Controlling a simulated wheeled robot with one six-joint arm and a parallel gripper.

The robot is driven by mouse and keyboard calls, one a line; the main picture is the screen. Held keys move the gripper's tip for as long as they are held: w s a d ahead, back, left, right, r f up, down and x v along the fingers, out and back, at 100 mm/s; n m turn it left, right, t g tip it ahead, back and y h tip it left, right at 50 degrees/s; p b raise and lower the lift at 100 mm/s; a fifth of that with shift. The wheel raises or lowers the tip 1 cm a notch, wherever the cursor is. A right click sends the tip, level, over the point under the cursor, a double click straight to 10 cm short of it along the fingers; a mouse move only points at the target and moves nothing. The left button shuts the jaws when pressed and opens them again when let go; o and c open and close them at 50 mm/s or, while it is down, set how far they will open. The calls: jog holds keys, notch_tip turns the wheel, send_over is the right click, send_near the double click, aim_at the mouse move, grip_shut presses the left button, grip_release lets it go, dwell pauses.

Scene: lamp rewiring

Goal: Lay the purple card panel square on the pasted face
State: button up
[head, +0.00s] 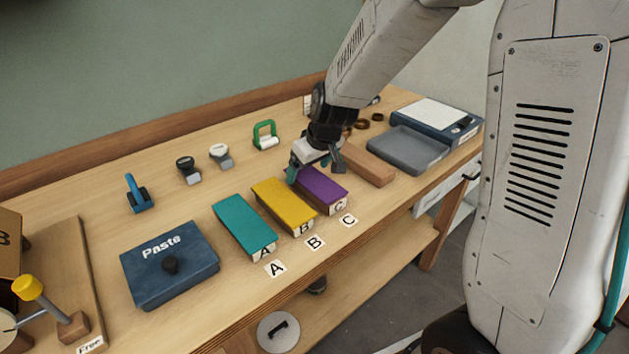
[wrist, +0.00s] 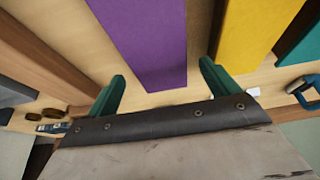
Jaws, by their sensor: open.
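The purple card panel (head: 321,186) lies on top of a block marked C on the bench. My gripper (head: 315,167) is open above the far end of the panel, pointing down. In the wrist view, the purple panel (wrist: 145,40) lies between the green fingers of my gripper (wrist: 162,82), with a gap on each side. I cannot make out a pasted face in either view.
A yellow-topped block B (head: 283,205) stands close left of C, with teal-topped block A (head: 243,225) beyond it. A brown wooden block (head: 367,165) lies close right. A grey tray (head: 405,149) stands farther right. Small tools and a green-handled item (head: 265,135) line the back.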

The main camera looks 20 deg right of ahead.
jog(key=c, duration=1.2)
jog(key=shift+o, duration=0.2)
